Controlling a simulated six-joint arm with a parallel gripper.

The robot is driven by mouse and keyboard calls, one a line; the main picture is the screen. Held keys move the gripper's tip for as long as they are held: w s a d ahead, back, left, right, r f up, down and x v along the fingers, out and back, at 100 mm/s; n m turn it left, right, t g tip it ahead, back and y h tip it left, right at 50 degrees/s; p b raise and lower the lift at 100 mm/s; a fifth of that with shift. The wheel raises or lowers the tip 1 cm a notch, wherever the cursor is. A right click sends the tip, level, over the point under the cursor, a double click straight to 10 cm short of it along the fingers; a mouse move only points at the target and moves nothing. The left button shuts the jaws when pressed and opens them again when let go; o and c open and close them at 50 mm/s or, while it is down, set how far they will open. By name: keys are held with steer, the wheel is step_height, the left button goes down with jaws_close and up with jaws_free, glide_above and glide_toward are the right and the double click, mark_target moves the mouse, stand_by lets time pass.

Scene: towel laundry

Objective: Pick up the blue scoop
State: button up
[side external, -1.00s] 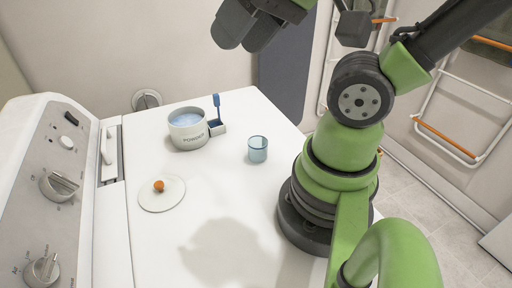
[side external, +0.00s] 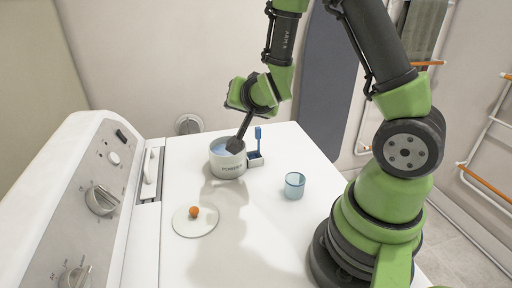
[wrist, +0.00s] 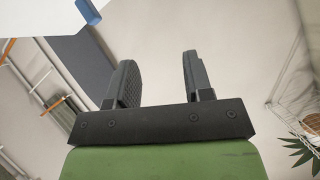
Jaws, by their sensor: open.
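Whether the fingers touch the pot cannot be told. In the wrist view my gripper (wrist: 158,70) is open, with a clear gap and nothing between the fingers. A blue piece (wrist: 88,12) at that view's upper left cannot be identified surely.
A clear blue cup (side external: 294,186) stands right of the pot. A white lid (side external: 196,222) with an orange knob lies in front of it. The washer's control panel (side external: 85,200) rises at left. The white top is bare between the lid and cup.

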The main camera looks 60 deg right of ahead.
mark_target(259, 132)
steer(key=s+d+f+n+h, duration=0.1)
steer(key=f, duration=0.1)
steer(key=s+d+f+n+h, duration=0.1)
steer(key=f, duration=0.2)
steer(key=s+d+f+h, duration=0.1)
steer(key=f, duration=0.2)
steer(key=shift+s+d+f+n, duration=0.2)
steer(key=shift+d+f+n, duration=0.05)
steer(key=shift+d+n, duration=0.15)
steer(key=shift+s+f+n+t+h, duration=0.1)
steer(key=shift+f+n+t+h, duration=0.2)
steer(key=shift+f, duration=0.1)
steer(key=shift+x, duration=3.65)
steer(key=shift+a, duration=0.1)
jaws_close()
